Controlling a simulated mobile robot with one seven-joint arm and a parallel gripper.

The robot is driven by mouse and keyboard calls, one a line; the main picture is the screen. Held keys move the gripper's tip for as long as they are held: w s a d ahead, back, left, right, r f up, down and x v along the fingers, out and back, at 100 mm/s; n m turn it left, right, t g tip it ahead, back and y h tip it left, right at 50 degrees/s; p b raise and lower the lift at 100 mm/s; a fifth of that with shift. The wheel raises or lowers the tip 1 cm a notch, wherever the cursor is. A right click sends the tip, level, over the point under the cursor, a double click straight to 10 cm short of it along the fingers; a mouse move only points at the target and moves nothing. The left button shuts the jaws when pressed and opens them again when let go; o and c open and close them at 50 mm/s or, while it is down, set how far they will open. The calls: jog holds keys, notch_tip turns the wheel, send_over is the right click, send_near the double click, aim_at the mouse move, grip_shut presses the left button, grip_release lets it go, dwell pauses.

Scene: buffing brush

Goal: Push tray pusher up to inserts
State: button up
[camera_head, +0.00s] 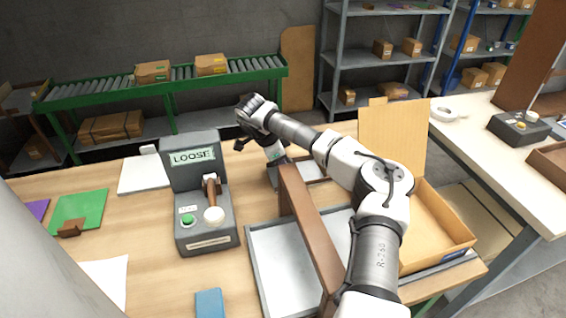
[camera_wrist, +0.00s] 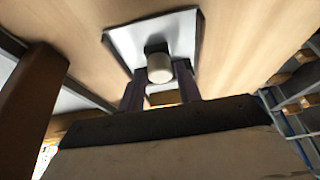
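My gripper (camera_head: 277,161) points down beyond the far end of a long brown bar (camera_head: 312,225); its fingertips are hard to see there. In the wrist view my gripper (camera_wrist: 158,85) has its two dark fingers apart, with a pale round knob (camera_wrist: 159,69) between them in the picture. The knob is on a white plate with a dark border (camera_wrist: 123,45). I cannot tell whether the fingers touch the knob. A grey plate (camera_head: 308,170) shows beside my gripper in the head view. I cannot tell which part is the tray pusher, and no inserts are clearly seen.
A shallow grey tray (camera_head: 268,262) lies left of the bar, with an open cardboard box (camera_head: 432,225) to the right. A dark machine reading "LOOSE" (camera_head: 205,195) stands left of the tray. The brown bar (camera_wrist: 28,110) is close on the left in the wrist view.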

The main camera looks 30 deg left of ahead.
grip_shut()
jog(key=w+d, duration=0.3)
jog(key=w+d+b, duration=0.1)
jog(key=w+d, duration=0.2)
jog(key=shift+w, duration=0.35)
jog(key=shift+o, duration=1.9)
grip_release()
jog(key=b+v, duration=0.2)
jog(key=v, duration=1.2)
jog(key=shift+b, duration=0.35)
